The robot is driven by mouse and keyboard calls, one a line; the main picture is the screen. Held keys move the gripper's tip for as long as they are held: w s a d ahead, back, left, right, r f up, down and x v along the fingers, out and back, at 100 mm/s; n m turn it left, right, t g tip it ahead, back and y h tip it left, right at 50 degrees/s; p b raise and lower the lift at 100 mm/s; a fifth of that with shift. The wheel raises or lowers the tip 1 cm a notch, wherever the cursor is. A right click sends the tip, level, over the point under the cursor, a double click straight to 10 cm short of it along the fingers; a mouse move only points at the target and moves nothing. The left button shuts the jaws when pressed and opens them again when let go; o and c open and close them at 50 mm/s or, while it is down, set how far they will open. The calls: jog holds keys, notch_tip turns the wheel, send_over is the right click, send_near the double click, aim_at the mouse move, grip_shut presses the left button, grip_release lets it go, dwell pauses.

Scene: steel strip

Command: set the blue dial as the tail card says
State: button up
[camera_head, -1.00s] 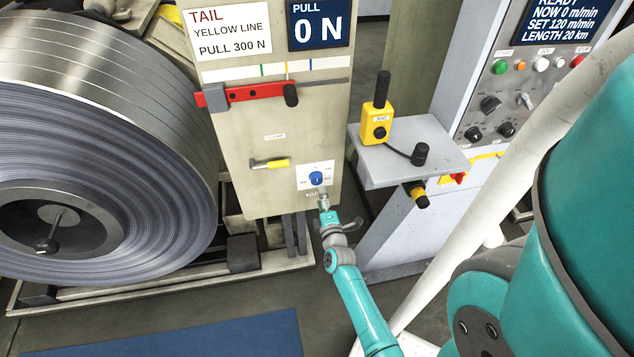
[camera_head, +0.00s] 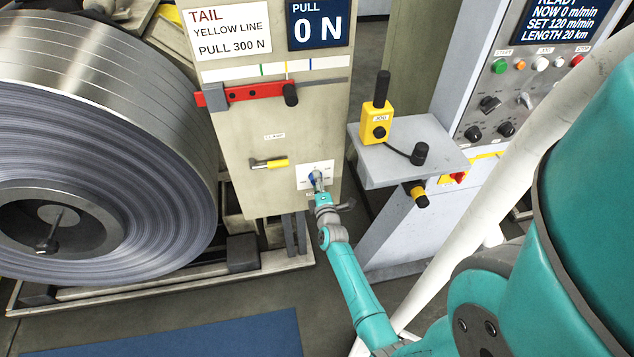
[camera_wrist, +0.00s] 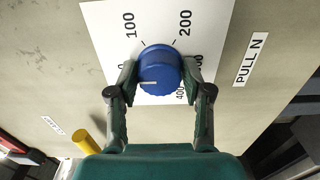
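The blue dial (camera_wrist: 160,72) sits on a white scale plate (camera_wrist: 105,25) labelled PULL N. Its white mark points left and slightly down in the wrist view. The 100, 200 and 400 labels show; others are partly hidden by my fingers. My gripper (camera_wrist: 159,70) has one finger on each side of the dial; I cannot tell whether they touch it. In the head view my gripper (camera_head: 318,188) partly covers the dial (camera_head: 313,178). The tail card (camera_head: 228,32) reads TAIL, YELLOW LINE, PULL 300 N. The PULL display (camera_head: 318,25) reads 0 N.
A yellow-handled lever (camera_head: 270,163) is left of the dial. Above is a red bar (camera_head: 255,90) with a black knob. A grey shelf (camera_head: 400,165) with a yellow JOG control (camera_head: 377,125) juts out at right. A large steel coil (camera_head: 90,170) stands at left.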

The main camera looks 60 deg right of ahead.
jog(key=c, duration=0.5)
jog(key=shift+c, duration=0.2)
jog(key=shift+m, duration=0.3)
jog(key=m, duration=3.4)
jog(key=shift+m, duration=0.7)
jog(key=shift+f, duration=0.1)
